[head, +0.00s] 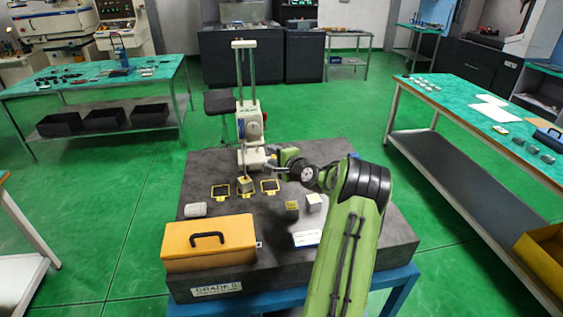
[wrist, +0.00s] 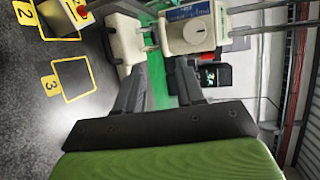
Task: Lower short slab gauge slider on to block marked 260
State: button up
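The slab gauge (head: 249,125) stands upright near the far edge of the dark slab, with twin columns and a white body carrying a round dial, probably its slider. This body (wrist: 190,30) and a lower white part (wrist: 124,42) show in the wrist view. My gripper (head: 278,163) is beside the gauge's lower part; in the wrist view, its fingers (wrist: 160,65) are apart, with green floor showing between them. A block (head: 246,185) sits at the middle yellow outline before the gauge; it is partly seen in the wrist view (wrist: 72,17). I cannot read 260 on any block.
Two more blocks (head: 291,209) (head: 314,202) stand right of centre on the slab (head: 360,235). A grey cylinder (head: 195,209), an orange case (head: 209,244) and a white card (head: 307,238) occupy the near side. An empty outline marked 3 (wrist: 67,83) lies near my gripper.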

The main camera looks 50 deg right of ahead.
jog(key=v, duration=0.5)
jog(key=shift+w, duration=0.1)
